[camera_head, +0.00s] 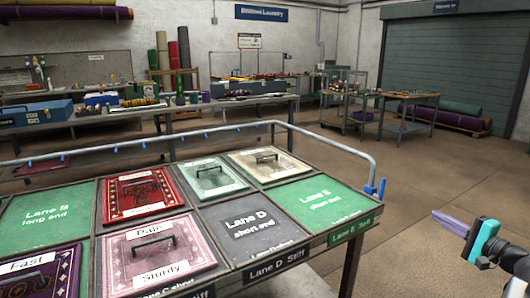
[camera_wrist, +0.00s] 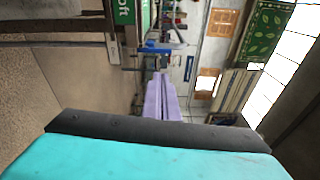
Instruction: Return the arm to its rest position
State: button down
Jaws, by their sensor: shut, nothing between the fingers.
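My gripper (camera_head: 449,223) is at the right edge of the head view, off the right side of the lane table and over open floor. Its purple fingers lie together, shut, with nothing between them. The wrist view shows the same purple fingers (camera_wrist: 161,97) closed, beyond the teal and black gripper body. The wrist view is turned on its side. Most of my arm is outside the head view, so its full pose is hidden.
The lane table (camera_head: 349,264) holds green and grey lane panels and several rug samples with handles (camera_head: 140,194). A metal rail (camera_head: 330,139) with blue clips runs along its back. Workbenches (camera_head: 146,112) stand behind. Brown floor (camera_head: 425,180) on the right is clear.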

jog(key=w+a+f+n+g+y+p, duration=0.1)
jog(key=a+f+g+p, duration=0.15)
jog(key=a+f, duration=0.5)
jog(key=w+a+f+n+g+p, duration=0.1)
jog(key=w+a+f+g, duration=0.15)
jog(key=a+f, duration=0.55)
jog(key=s+a+f+n+g+p, duration=0.2)
jog(key=s+a+f+g, duration=0.2)
jog(key=a+f, duration=0.4)
jog(key=s+a+f+n+g+p, duration=0.1)
jog(key=s+a+f+g+p, duration=0.2)
jog(key=a+f, duration=0.45)
jog(key=s+a+f+n+g+h+p, duration=0.1)
jog(key=s+a+f+n+g, duration=0.2)
jog(key=s+f, duration=0.35)
jog(key=s+a+f+n+g+h+p, duration=0.1)
jog(key=s+a+f+n+g+p, duration=0.15)
jog(key=s+a+f, duration=0.45)
jog(key=s+f+n+g+h+p, duration=0.3)
jog(key=s+n+g+h, duration=0.1)
jog(key=s, duration=1.5)
jog(key=shift+d+f+n+g+h, duration=0.2)
jog(key=shift+n+g+h, duration=0.15)
jog(key=shift+n+h, duration=0.15)
